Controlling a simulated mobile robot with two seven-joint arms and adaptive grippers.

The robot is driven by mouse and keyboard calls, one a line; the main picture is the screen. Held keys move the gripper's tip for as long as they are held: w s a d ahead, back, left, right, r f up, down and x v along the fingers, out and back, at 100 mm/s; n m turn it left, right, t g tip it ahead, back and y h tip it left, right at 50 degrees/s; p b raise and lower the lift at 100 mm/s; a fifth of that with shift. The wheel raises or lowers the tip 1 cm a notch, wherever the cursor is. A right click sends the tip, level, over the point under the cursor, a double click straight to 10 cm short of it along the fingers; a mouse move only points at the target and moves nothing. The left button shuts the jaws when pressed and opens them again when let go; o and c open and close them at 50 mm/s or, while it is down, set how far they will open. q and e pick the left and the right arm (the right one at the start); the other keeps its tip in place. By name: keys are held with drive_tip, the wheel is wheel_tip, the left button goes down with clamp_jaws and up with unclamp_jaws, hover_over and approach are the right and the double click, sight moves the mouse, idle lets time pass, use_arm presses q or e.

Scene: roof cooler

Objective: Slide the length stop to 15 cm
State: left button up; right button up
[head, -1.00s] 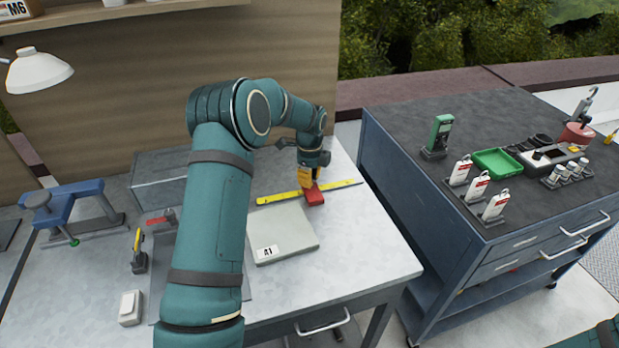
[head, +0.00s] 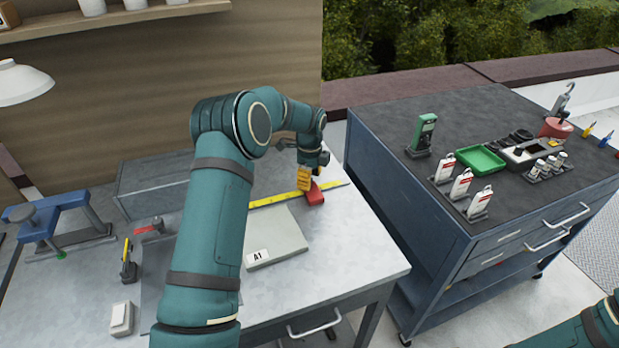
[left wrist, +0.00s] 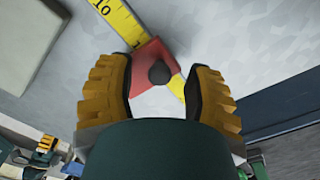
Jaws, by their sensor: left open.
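The length stop is a red block (head: 315,194) on a yellow ruler (head: 270,201) that lies across the worktable. In the left wrist view the red block (left wrist: 150,66) has a dark round knob (left wrist: 159,73) on it, and the ruler (left wrist: 124,22) shows a "10" mark beyond it. The ruler's other end shows past the block. My left gripper (head: 305,180) is at the stop. In the left wrist view its yellow-padded fingers (left wrist: 163,85) are apart, one on each side of the knob, with no clear contact. The exact reading under the stop is hidden.
A grey plate labelled A1 (head: 278,240) lies in front of the ruler. A blue clamp-like stand (head: 60,215), a yellow-handled tool (head: 128,262) and a white block (head: 121,319) are at left. A blue cabinet (head: 400,225) with small items stands right. The table's right front is clear.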

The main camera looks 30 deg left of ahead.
use_arm(q)
wheel_tip(320, 180, up, 12)
idle(0.5)
drive_tip(key=shift+f, duration=0.1)
idle(0.4)
